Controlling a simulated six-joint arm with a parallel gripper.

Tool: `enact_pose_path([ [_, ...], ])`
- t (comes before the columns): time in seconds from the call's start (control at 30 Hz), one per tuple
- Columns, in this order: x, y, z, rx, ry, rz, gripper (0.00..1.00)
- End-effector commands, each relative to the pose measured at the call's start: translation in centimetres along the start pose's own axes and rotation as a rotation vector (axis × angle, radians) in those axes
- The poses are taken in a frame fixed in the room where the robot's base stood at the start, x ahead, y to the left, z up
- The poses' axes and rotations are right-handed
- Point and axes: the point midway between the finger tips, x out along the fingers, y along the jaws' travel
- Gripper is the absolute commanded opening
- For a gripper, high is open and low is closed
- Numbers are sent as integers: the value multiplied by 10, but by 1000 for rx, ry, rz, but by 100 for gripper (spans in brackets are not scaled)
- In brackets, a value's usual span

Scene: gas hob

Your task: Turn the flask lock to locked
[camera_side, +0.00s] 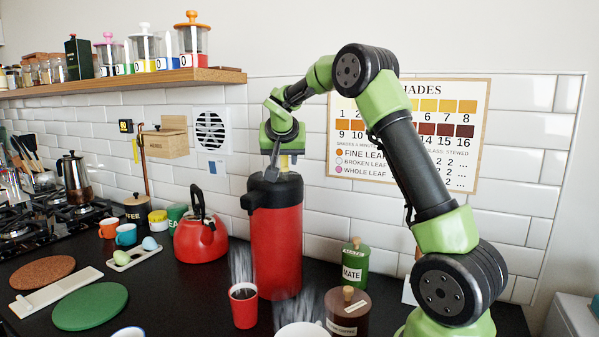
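The red flask (276,249) stands upright on the black counter in the middle, with a black lid (274,193) and a black spout pointing left. My gripper (279,165) points down right over the top of the lid. A grey finger reaches to the lid, and a small pale yellow part (284,163) shows beside it. The flask lock is too small and too covered by my gripper to make out, so its setting is not visible. I cannot tell whether the fingers are open, shut or touching the lock.
A red kettle (201,240) stands left of the flask. A red cup (243,305) with a dark drink is in front, with steam. A green MATE tin (355,263) and a brown canister (347,313) stand to the right. The shelf (130,81) overhangs at left.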

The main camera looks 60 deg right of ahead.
Motion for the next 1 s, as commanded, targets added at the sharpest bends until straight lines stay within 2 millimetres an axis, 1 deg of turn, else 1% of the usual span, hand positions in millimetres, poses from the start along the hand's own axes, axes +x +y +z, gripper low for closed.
enact_pose_path([
  [0.1,0,2,0,-89,0,-91,36],
  [0.23,-1,2,-1,-163,3,-166,36],
  [0.3,-20,2,-2,-162,7,-165,36],
  [0.7,-104,16,-2,-160,5,-163,36],
  [1.0,-147,7,45,-215,-70,-288,36],
])
